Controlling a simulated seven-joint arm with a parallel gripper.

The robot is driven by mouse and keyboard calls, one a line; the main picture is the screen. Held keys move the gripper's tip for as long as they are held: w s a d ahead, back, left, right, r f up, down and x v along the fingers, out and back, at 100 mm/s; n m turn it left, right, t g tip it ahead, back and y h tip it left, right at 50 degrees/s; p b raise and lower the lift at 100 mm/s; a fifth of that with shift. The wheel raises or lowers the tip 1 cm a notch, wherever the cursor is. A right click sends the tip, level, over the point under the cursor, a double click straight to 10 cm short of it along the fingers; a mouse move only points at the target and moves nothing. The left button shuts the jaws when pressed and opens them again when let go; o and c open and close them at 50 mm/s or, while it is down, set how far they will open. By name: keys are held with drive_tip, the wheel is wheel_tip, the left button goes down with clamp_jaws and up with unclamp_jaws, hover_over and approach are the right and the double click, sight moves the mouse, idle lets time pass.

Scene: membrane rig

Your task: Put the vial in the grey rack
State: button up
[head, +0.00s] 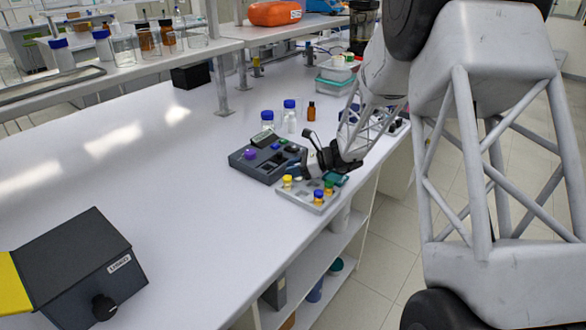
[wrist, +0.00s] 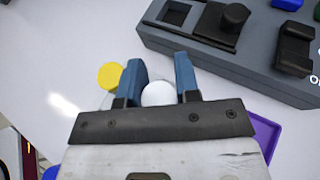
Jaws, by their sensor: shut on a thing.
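My gripper (wrist: 158,64) has its two blue fingers on either side of a round white top (wrist: 158,94), which looks like the cap of the held vial. The vial's body is hidden below it. In the head view my gripper (head: 299,171) is low over the bench, between the dark device and the light grey rack (head: 296,197); the held vial cannot be made out there. The rack holds a yellow-capped vial (head: 287,182), a green-capped one (head: 328,187) and a blue-capped amber one (head: 318,197). A yellow cap (wrist: 109,76) is just left of my fingers in the wrist view.
A dark grey device (head: 250,166) with knobs stands left of the rack; it also shows in the wrist view (wrist: 215,50). Blue-capped bottles (head: 290,112) and an amber bottle (head: 311,112) stand behind. A purple tray-like edge (wrist: 266,137) shows beside my gripper.

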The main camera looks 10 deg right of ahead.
drive_tip(key=shift+f, duration=0.55)
idle(0.5)
idle(0.4)
drive_tip(key=o, duration=1)
drive_tip(key=shift+o, duration=0.5)
drive_tip(key=shift+r, duration=0.15)
drive_tip(key=shift+r, duration=2.85)
